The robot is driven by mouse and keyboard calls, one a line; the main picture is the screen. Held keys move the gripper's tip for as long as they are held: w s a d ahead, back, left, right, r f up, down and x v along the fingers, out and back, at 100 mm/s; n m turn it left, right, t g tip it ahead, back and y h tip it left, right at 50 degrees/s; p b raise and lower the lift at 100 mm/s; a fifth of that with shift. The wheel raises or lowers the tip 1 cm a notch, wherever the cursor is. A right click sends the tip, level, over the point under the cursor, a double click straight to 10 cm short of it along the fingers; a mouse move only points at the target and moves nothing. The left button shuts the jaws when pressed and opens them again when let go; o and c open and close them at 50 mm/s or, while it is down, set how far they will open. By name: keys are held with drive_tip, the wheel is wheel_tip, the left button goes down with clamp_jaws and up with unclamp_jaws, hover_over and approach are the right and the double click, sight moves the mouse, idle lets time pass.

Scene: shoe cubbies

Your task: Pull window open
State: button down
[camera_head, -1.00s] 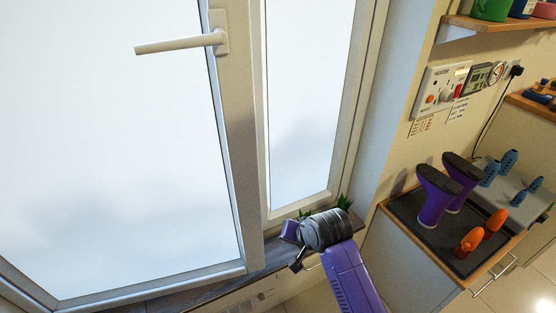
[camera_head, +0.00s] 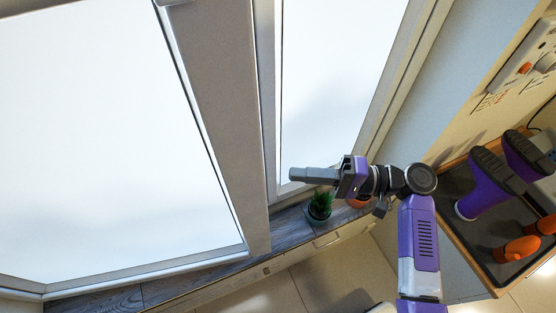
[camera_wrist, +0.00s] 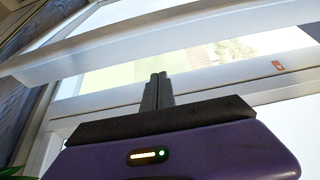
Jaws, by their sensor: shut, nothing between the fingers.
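The window's left sash (camera_head: 230,130) has a white frame and bright panes, and it stands ajar in the head view, its edge swung out from the fixed frame. Its handle shows only as a sliver at the top of the head view (camera_head: 172,2). My gripper (camera_head: 292,174) is shut and empty, with its fingers pointing left in front of the right pane (camera_head: 335,85), to the right of the sash edge. In the wrist view the closed fingers (camera_wrist: 158,78) point toward white frame bars, with a gap showing outdoors between them.
A potted plant (camera_head: 319,206) stands on the dark sill (camera_head: 200,278) just below my gripper, with an orange pot (camera_head: 358,203) beside it. Purple boots (camera_head: 488,184) and orange shoes (camera_head: 518,248) sit on a tray at the right.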

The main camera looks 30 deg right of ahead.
drive_tip(key=x, duration=0.9)
drive_tip(key=shift+w+a, duration=0.2)
drive_tip(key=shift+a, duration=0.15)
